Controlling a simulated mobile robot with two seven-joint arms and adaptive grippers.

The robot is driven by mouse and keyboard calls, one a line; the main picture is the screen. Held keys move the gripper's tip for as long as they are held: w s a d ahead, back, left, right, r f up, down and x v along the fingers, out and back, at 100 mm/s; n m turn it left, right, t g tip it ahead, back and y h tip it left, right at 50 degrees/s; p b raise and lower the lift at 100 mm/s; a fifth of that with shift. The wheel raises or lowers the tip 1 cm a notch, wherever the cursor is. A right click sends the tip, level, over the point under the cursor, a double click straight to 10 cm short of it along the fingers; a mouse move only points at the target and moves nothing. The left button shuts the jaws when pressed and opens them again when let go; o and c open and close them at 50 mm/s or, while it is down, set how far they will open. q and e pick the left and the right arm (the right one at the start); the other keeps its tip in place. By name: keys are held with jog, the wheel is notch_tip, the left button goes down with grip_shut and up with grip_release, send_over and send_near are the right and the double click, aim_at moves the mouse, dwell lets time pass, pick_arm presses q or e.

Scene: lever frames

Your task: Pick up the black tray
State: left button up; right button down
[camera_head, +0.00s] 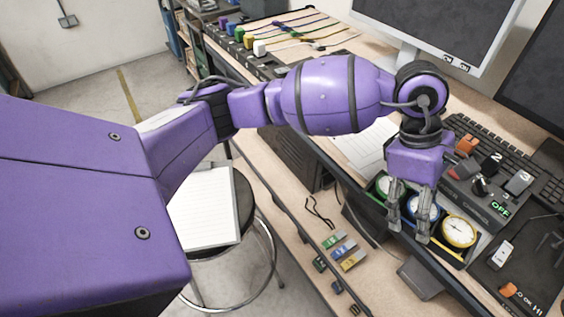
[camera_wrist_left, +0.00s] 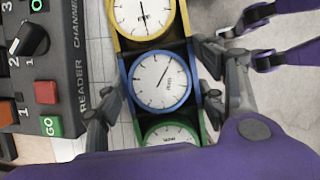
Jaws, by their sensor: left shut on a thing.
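The black tray (camera_head: 449,258) lies on the workbench near its front edge and holds three round gauges in a row. They are a green gauge (camera_head: 384,186), a blue gauge (camera_head: 423,206) and a yellow gauge (camera_head: 459,231). My left gripper (camera_head: 408,233) comes down over the tray from above. In the left wrist view, the gripper's fingers (camera_wrist_left: 158,88) stand on opposite sides of the tray (camera_wrist_left: 189,48) at the blue gauge (camera_wrist_left: 160,80). They are shut on the tray. The green gauge is partly hidden.
A control box (camera_head: 488,190) with switches and an OFF display sits close behind the tray, before a keyboard (camera_head: 500,140). Monitors stand at the back. White papers (camera_head: 365,147) lie to the left. A stool (camera_head: 210,215) stands on the floor before the bench.

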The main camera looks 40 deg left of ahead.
pick_arm(q)
jog(key=shift+r, duration=0.25)
